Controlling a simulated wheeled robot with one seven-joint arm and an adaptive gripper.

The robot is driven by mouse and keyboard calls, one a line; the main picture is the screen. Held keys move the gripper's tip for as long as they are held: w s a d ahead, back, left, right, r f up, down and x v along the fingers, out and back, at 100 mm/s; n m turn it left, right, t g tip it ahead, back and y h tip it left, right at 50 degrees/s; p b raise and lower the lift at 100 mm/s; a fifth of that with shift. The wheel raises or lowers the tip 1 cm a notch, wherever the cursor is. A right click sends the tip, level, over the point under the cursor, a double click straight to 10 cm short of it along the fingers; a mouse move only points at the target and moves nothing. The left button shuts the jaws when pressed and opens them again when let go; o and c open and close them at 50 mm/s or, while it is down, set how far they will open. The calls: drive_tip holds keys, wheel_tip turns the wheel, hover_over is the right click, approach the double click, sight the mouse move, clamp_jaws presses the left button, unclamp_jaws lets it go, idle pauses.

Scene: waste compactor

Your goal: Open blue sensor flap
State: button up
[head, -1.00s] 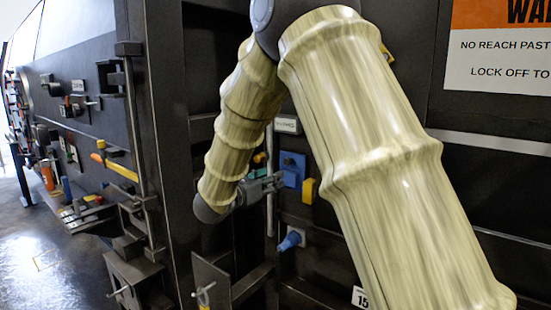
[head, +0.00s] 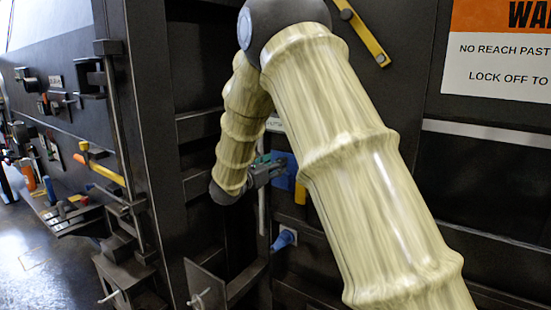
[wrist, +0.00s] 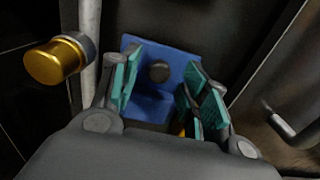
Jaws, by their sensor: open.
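The blue sensor flap (wrist: 148,57) shows in the wrist view as a blue plate with a dark round knob or sensor (wrist: 159,72) on its face. A blue ledge lies below the knob. My gripper (wrist: 163,90) is open, with its teal finger pads on either side of the blue part as seen from the wrist. Nothing is held, and I cannot tell whether the pads touch the blue part. In the head view, my gripper (head: 270,170) is in front of the blue part (head: 286,176), which is partly hidden by my gripper and arm.
A brass cylinder (wrist: 53,62) stands left of my gripper beside a grey vertical bar (wrist: 89,35). A blue knob (head: 284,240) sits below the flap. A metal handle (wrist: 280,120) is at the wrist view's right.

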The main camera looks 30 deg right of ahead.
drive_tip(key=shift+w+d, duration=0.3)
drive_tip(key=shift+d, duration=0.35)
clamp_jaws()
drive_tip(key=shift+a+f+b, duration=0.1)
drive_tip(key=shift+f+b, duration=0.1)
drive_tip(key=shift+b, duration=0.1)
